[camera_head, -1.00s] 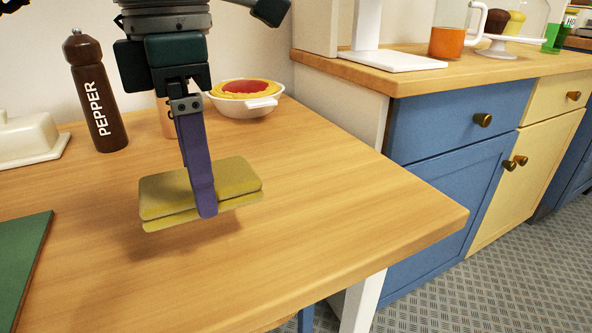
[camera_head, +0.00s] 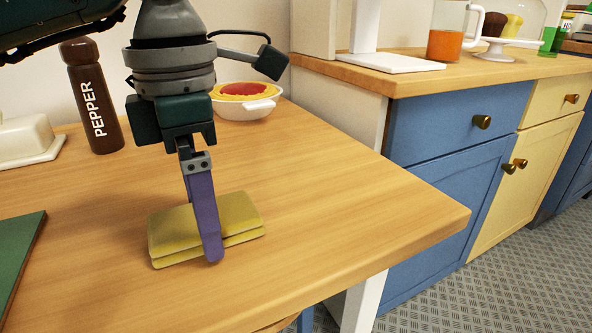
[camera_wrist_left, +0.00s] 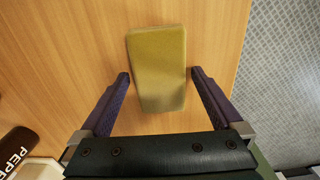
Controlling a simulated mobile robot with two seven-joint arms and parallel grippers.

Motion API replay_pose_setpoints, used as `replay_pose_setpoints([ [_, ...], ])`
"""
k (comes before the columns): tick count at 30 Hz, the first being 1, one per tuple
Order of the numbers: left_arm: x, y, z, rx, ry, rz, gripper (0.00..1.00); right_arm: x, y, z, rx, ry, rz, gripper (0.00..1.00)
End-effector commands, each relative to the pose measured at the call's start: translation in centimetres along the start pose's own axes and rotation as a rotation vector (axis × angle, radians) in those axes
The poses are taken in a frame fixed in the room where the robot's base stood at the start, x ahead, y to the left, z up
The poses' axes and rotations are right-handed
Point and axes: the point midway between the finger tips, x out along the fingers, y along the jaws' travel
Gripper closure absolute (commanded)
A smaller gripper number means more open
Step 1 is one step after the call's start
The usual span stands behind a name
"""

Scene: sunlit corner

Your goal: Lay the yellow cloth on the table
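The yellow cloth (camera_head: 176,230), a folded flat pad, lies on the wooden table (camera_head: 330,190) near its front. It also shows in the left wrist view (camera_wrist_left: 158,50). My left gripper (camera_head: 208,236) points down over the cloth, one purple finger in front of it and the other hidden behind it in the head view. In the left wrist view, the two fingers of the gripper (camera_wrist_left: 160,74) stand on either side of the cloth with a narrow gap at each side, so it is open. My right gripper is not in view.
A brown pepper mill (camera_head: 92,98) and a white butter dish (camera_head: 28,140) stand at the back left. A white bowl (camera_head: 245,108) is behind the gripper. A green board (camera_head: 18,250) lies at the left edge. The table's right side is clear.

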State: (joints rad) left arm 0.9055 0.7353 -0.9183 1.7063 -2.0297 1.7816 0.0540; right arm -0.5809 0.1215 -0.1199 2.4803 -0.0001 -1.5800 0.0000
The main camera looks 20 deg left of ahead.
Motion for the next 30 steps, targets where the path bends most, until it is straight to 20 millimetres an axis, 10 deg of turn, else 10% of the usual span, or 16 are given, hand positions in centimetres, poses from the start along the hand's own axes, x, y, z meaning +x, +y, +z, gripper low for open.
replay_pose_setpoints([
  [8, -0.9, 0.0, 0.1, 0.000, -0.002, 0.001, 0.00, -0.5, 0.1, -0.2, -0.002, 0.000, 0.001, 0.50],
  [21, -10.1, 0.1, 0.1, 0.000, -0.004, 0.003, 0.00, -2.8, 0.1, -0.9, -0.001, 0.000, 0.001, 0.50],
  [30, -12.4, 0.0, 0.0, -0.001, 0.000, 0.000, 0.00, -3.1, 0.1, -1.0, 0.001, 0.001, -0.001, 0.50],
])
